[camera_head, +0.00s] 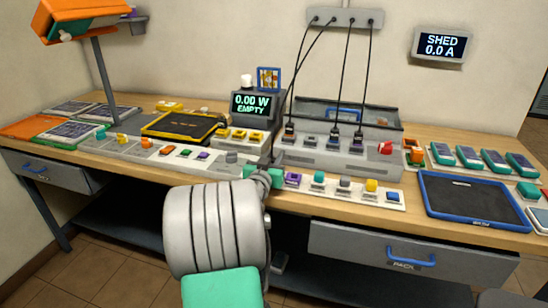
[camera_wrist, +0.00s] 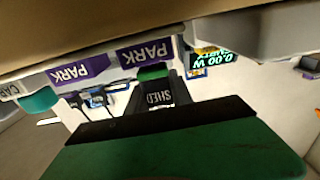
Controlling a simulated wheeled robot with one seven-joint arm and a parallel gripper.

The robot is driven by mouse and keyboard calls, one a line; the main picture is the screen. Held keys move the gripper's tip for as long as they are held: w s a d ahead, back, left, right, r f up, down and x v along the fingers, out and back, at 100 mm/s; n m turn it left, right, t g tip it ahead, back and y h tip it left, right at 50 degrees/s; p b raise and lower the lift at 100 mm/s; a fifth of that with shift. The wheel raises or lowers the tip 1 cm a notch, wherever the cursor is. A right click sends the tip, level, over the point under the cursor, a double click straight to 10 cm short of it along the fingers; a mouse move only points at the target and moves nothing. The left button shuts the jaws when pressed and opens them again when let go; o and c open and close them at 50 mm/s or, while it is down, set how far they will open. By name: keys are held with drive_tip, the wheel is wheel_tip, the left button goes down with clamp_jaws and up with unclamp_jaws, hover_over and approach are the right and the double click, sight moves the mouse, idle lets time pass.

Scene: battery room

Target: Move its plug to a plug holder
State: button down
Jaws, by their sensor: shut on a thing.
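My gripper (camera_head: 264,178) has green fingers and is at the front edge of the bench, left of the right-hand strip of coloured blocks (camera_head: 345,186). In the wrist view, its green fingers are shut on a dark grey plug (camera_wrist: 158,97) with a white SHED label, seen upside down. The nearer finger hides part of the plug. On the grey charger unit (camera_head: 325,160) behind, dark plugs (camera_head: 334,138) stand upright on black cords. Purple blocks marked PARK (camera_wrist: 79,71) are close beside the gripper in the wrist view.
A display (camera_head: 251,103) reads 0.00 W EMPTY; a wall display (camera_head: 440,45) reads SHED 0.0 A. Black cords hang from a wall panel (camera_head: 343,18). A black-and-yellow tray (camera_head: 180,125) is left, a blue-framed tray (camera_head: 472,200) right. A lamp (camera_head: 97,65) stands at far left.

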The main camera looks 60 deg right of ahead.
drive_tip(key=shift+f+b, duration=0.35)
drive_tip(key=shift+f, duration=0.05)
drive_tip(key=c, duration=1.4)
unclamp_jaws()
drive_tip(key=shift+s+a+b, duration=0.3)
drive_tip(key=shift+a+b, duration=0.45)
drive_tip(key=shift+a, duration=1.05)
drive_tip(key=shift+s+a+b, duration=0.25)
drive_tip(key=shift+a+b, duration=0.45)
drive_tip(key=shift+a, duration=1.15)
drive_tip(key=shift+s+a+b, duration=0.3)
drive_tip(key=shift+a+b, duration=0.45)
drive_tip(key=shift+a, duration=1.05)
